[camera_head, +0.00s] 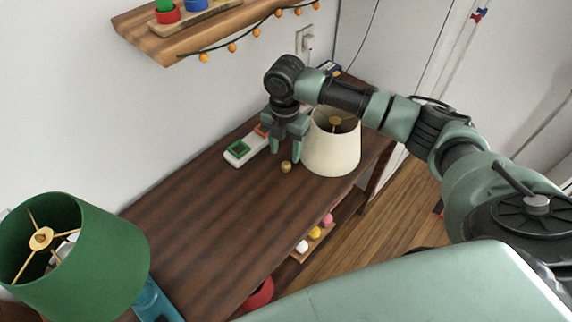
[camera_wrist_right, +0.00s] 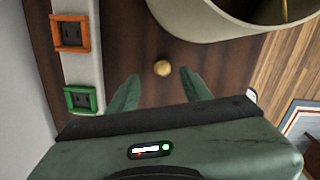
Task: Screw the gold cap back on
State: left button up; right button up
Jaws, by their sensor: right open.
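A small gold cap (camera_head: 286,167) lies on the dark wooden table (camera_head: 215,220), just left of the cream lamp. In the right wrist view the gold cap (camera_wrist_right: 162,68) sits beyond and between my two fingertips, apart from both. My right gripper (camera_head: 287,158) is open, points down and is empty, close above the table at the cap. It also shows in the right wrist view (camera_wrist_right: 160,80). The cream lamp (camera_head: 333,150) has an open-topped shade with a gold fitting (camera_head: 335,121) inside. A green lamp (camera_head: 75,250) with a gold fitting (camera_head: 41,238) stands at the lower left. My left gripper is not in view.
A white power strip (camera_head: 238,157) with green and orange outlet frames lies near the wall, left of my right gripper. The cream shade stands close on the gripper's right. A wall shelf (camera_head: 180,35) with an orange light string hangs above. The table's middle is clear.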

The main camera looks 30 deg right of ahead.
aim_at(286, 164)
jog(key=shift+s+f+p, duration=0.15)
jog(key=shift+f+p, duration=0.15)
jog(key=shift+f, duration=1)
jog(key=shift+s+f+p, duration=0.1)
jog(key=shift+f+p, duration=0.15)
jog(key=shift+f, duration=1.05)
grip_shut()
